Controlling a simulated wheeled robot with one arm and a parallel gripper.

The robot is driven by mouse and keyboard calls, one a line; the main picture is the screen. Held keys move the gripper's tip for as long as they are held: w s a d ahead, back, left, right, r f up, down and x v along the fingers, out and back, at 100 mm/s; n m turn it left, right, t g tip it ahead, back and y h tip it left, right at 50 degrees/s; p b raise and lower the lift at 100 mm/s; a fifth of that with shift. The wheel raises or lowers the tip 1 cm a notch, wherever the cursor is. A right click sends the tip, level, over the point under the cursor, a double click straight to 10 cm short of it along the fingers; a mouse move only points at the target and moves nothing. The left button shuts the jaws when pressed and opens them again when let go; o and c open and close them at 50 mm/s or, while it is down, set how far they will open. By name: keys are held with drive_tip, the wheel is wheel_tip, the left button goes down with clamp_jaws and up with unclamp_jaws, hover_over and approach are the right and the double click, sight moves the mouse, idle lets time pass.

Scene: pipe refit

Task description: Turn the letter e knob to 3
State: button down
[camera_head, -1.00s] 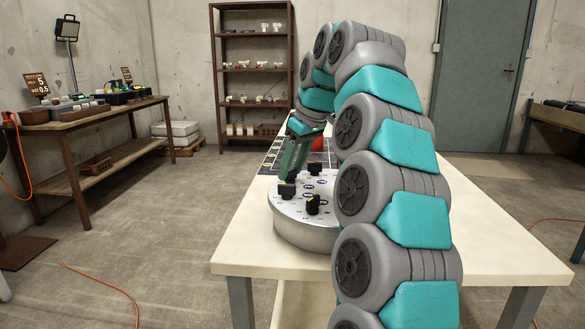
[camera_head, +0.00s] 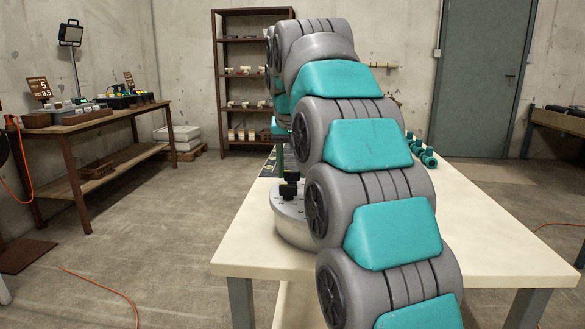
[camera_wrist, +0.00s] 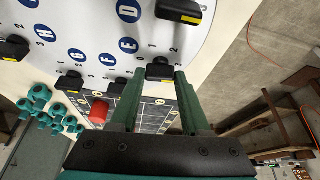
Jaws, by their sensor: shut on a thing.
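The letter e knob (camera_wrist: 160,69) is black with a yellow mark. It sits on a pale round plate (camera_wrist: 92,20), with the blue E label and the numbers 0, 1 and 2 around it. My gripper (camera_wrist: 158,76) has its two green fingers on either side of this knob and is shut on it. The knob's exact pointing is hard to read. In the head view the drum under the plate (camera_head: 292,231) stands on the table. My arm hides most of the gripper and the plate there.
Other black knobs flank it: one by D (camera_wrist: 182,12), one by F (camera_wrist: 116,87), one by G (camera_wrist: 70,81), one by H (camera_wrist: 13,48). A red object (camera_wrist: 99,112) and teal pipe fittings (camera_wrist: 42,112) lie beyond the plate. The table's front right (camera_head: 490,250) is clear.

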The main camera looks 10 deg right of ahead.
drive_tip(key=shift+m, duration=0.6)
drive_tip(key=shift+c, duration=1.9)
unclamp_jaws()
